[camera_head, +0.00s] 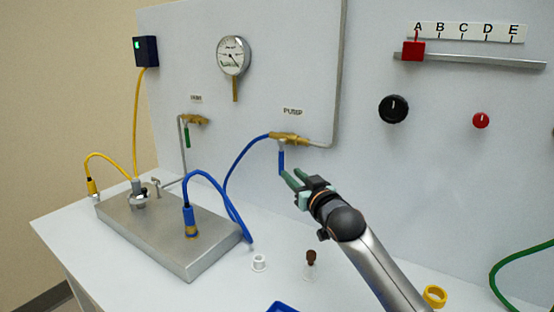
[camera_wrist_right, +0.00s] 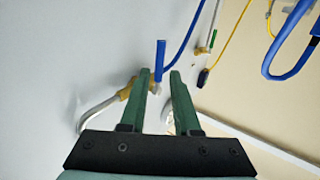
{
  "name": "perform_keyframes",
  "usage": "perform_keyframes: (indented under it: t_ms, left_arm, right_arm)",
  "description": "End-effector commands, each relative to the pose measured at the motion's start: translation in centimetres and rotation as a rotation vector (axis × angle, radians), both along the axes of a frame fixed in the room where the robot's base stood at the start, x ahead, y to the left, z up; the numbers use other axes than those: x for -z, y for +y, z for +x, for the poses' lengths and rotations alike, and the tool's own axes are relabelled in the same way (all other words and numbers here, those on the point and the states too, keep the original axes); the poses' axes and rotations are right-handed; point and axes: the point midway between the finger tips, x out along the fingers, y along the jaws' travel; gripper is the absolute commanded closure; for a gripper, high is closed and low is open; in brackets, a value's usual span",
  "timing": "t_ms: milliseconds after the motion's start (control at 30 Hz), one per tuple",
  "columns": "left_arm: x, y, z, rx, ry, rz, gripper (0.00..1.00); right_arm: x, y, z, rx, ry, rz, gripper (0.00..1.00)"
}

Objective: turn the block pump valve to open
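The pump valve (camera_head: 287,138) is a brass fitting on the panel under the label PUMP. Its blue lever (camera_head: 281,162) hangs straight down, across the line of the pipe. My right gripper (camera_head: 290,177) is at the lever's lower end, its two green fingers apart. In the right wrist view the blue lever (camera_wrist_right: 160,62) shows in the gap between the fingertips (camera_wrist_right: 160,74), with space on both sides. I cannot tell whether a finger touches it. The brass body (camera_wrist_right: 126,90) is partly hidden behind a finger. My left gripper is not in view.
A second valve (camera_head: 195,119) with a green lever is left of the pump valve. A blue hose (camera_head: 240,160) runs from the pump valve down to the metal block (camera_head: 170,235). A white cap (camera_head: 259,262) and a small brown-topped vial (camera_head: 311,258) stand on the bench below.

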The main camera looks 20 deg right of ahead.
Motion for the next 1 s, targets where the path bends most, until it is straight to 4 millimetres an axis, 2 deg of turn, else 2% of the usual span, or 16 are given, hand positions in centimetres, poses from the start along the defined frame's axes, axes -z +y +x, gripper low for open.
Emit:
perform_keyframes:
  t_ms: [200, 600, 800, 1000]
  left_arm:
    - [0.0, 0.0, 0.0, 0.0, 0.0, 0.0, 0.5]
    - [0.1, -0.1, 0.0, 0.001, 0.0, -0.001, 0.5]
    - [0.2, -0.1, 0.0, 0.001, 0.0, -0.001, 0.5]
    - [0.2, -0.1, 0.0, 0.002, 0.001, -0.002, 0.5]
  right_arm:
    - [-0.1, 0.2, 3.1, 0.001, -0.001, 0.001, 0.7]
    - [-0.1, 0.6, 8.0, 0.001, 0.0, 0.0, 0.7]
    - [0.0, 0.7, 9.8, 0.0, 0.001, 0.0, 0.7]
    - [-0.1, 0.8, 10.7, 0.0, 0.0, 0.0, 0.7]
